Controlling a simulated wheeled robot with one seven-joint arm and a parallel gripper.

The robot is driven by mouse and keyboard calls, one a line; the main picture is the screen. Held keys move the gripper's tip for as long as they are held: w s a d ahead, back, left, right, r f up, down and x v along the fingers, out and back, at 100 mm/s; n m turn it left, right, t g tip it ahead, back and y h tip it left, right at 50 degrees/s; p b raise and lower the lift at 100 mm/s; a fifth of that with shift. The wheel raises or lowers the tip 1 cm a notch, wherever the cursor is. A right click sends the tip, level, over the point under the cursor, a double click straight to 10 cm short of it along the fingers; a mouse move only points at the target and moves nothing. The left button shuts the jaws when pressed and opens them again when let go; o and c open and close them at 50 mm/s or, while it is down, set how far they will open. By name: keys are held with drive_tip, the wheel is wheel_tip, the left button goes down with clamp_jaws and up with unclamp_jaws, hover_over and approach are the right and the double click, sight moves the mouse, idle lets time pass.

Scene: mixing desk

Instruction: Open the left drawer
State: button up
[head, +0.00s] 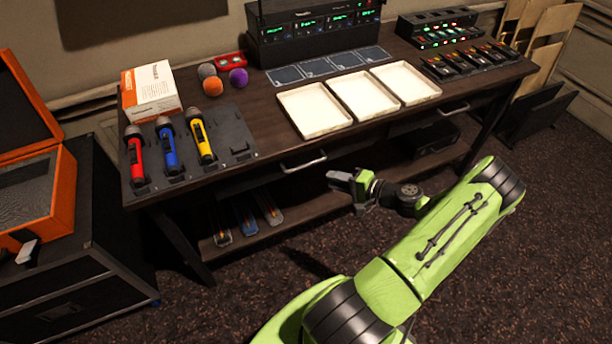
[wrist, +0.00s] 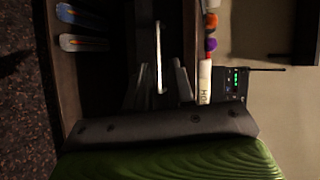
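The left drawer (head: 260,178) is under the front edge of the desk and looks shut. Its silver bar handle (head: 304,163) sticks out from the front. The handle also shows in the wrist view (wrist: 159,58), upright in the picture and lined up with the space between my fingers. My gripper (head: 342,181) is just right of and in front of the handle, apart from it in the head view. In the wrist view my gripper (wrist: 160,88) shows two separated fingers, open and with nothing held.
The right drawer's handle (head: 454,110) is farther right. White trays (head: 315,110), microphones (head: 168,145) and a white-orange box (head: 150,90) are on the desk (head: 262,125). A lower shelf (head: 290,212) holds several items. An orange-lidded case (head: 40,200) stands left. Floor in front is clear.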

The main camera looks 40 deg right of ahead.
sight(307, 164)
drive_tip(key=w+f+b, duration=0.1)
drive_tip(key=w, duration=0.3)
drive_tip(key=w+f+m+t+h+b, duration=0.1)
drive_tip(key=w+f, duration=0.1)
drive_tip(key=w, duration=0.3)
drive_tip(key=w+f+m+b, duration=0.1)
drive_tip(key=w+f, duration=0.1)
drive_tip(key=w, duration=0.2)
drive_tip(key=shift+w+d+f+h, duration=0.2)
drive_tip(key=shift+d+h, duration=0.1)
drive_tip(key=shift+h, duration=0.1)
drive_tip(key=shift+r, duration=0.1)
drive_tip(key=shift+c, duration=0.5)
clamp_jaws()
